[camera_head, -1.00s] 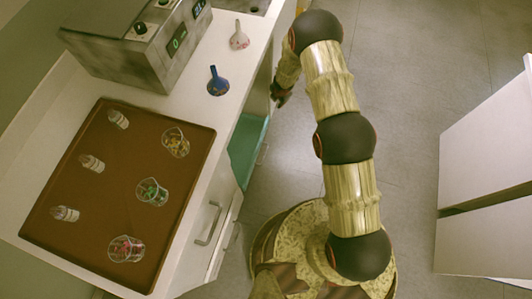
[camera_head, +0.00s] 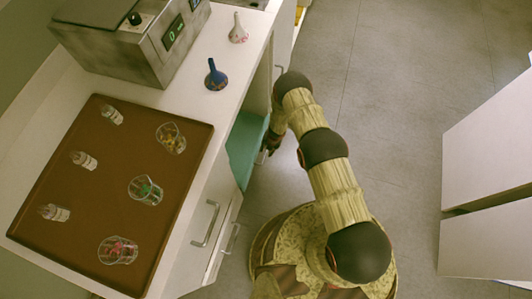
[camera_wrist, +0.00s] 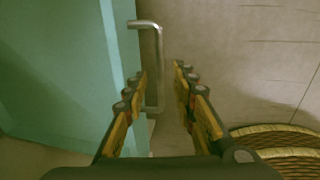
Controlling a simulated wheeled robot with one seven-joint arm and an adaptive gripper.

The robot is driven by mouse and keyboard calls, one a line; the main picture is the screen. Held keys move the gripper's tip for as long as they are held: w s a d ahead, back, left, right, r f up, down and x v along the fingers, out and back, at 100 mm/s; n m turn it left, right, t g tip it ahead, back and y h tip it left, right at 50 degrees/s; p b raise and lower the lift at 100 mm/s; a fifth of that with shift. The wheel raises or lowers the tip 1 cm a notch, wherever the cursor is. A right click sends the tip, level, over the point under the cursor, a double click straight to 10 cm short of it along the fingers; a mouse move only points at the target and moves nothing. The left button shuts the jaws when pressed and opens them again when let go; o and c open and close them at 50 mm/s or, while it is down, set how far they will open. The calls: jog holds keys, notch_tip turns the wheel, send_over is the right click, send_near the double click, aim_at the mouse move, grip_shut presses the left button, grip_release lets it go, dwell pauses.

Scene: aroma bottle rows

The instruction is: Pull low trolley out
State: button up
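The low trolley (camera_head: 243,147) is teal and stands under the white bench, its front facing the floor aisle. In the wrist view its teal panel (camera_wrist: 60,70) fills the left side, and a grey metal bar handle (camera_wrist: 158,60) stands off its edge. My gripper (camera_wrist: 163,80) is open, one finger on each side of the handle's line; the handle's lower part shows between the fingers. I cannot tell whether either finger touches it. In the head view my gripper (camera_head: 268,152) is low beside the trolley's front, partly hidden by my arm.
The bench carries a brown tray (camera_head: 95,215) with bottles and beakers, a grey device (camera_head: 130,50), and blue (camera_head: 215,75) and pale (camera_head: 238,30) funnels. A drawer handle (camera_head: 206,224) juts out nearby. White cabinets (camera_head: 488,160) stand at right. The floor (camera_head: 400,90) between is clear.

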jog(key=shift+w+a+f+b, duration=0.1)
jog(key=shift+f+b, duration=0.1)
jog(key=shift+f, duration=0.35)
jog(key=shift+w+a+f+b, duration=0.1)
jog(key=shift+f+b, duration=0.05)
jog(key=shift+f, duration=0.35)
jog(key=shift+s, duration=0.1)
jog(key=shift+c, duration=1.1)
jog(key=c, duration=0.4)
grip_shut()
